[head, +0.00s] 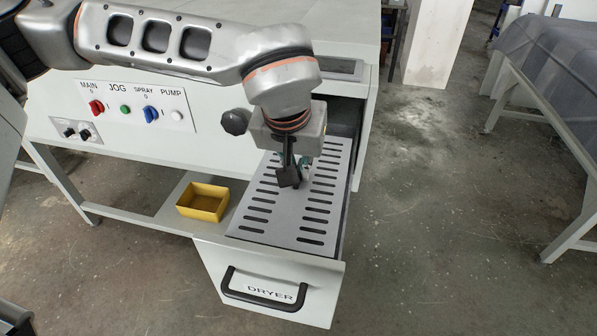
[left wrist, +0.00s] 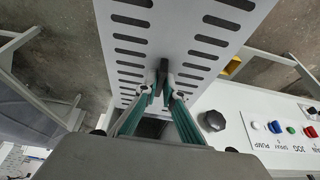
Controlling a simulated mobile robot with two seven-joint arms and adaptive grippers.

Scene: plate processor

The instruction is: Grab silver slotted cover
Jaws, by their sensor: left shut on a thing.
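The silver slotted cover (head: 283,217) is a flat plate with two rows of dark slots. It lies in the pulled-out drawer marked DRYER (head: 268,278), and its far end is partly hidden by my arm. It also fills the upper middle of the left wrist view (left wrist: 170,30). My left gripper (head: 291,178) points down at the middle of the cover, between the slot rows. In the left wrist view its fingers (left wrist: 160,90) are closed together at a dark upright piece on the cover. The exact contact is partly hidden. My right gripper is not in view.
A yellow bin (head: 203,202) sits on the shelf left of the drawer. A control panel (head: 133,108) with knobs and a dark round knob (head: 235,121) are on the cabinet front. The drawer's black handle (head: 265,298) faces front. Floor to the right is clear.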

